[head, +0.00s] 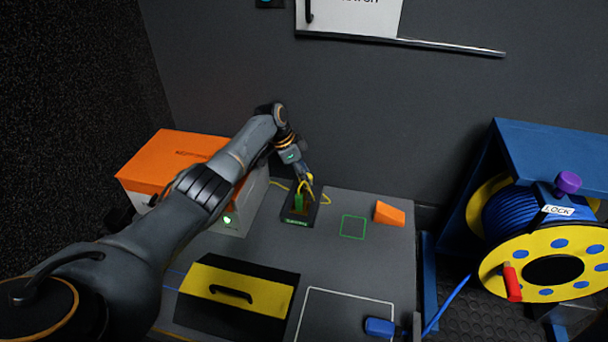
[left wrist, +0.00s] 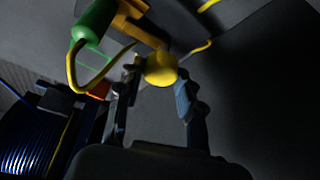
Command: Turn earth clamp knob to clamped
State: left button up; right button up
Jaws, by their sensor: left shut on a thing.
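The earth clamp stands on a dark base plate (head: 297,216) on the bench. Its green part (head: 299,202) shows in the head view, and a green cylinder (left wrist: 95,24) with a yellow wire loop shows in the left wrist view. A yellow round knob (left wrist: 161,68) sits between the fingers of my left gripper (left wrist: 157,92), which is shut on it. In the head view my left gripper (head: 307,180) reaches down onto the clamp from above. The knob's marking cannot be read. My right gripper is not in view.
An orange-topped case (head: 165,155) stands left of the clamp. A black and yellow box (head: 238,295) lies in front. An orange wedge (head: 390,213) and a green square outline are to the right. A blue cable reel (head: 545,235) stands far right.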

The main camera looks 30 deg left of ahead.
pick_arm(q)
jog(key=shift+s, duration=0.1)
jog(key=o, duration=1.2)
jog(key=shift+a+r, duration=0.2)
jog(key=shift+r, duration=0.35)
jog(key=v, duration=1)
jog(key=shift+s+a+r, duration=0.1)
jog(key=shift+r, duration=0.25)
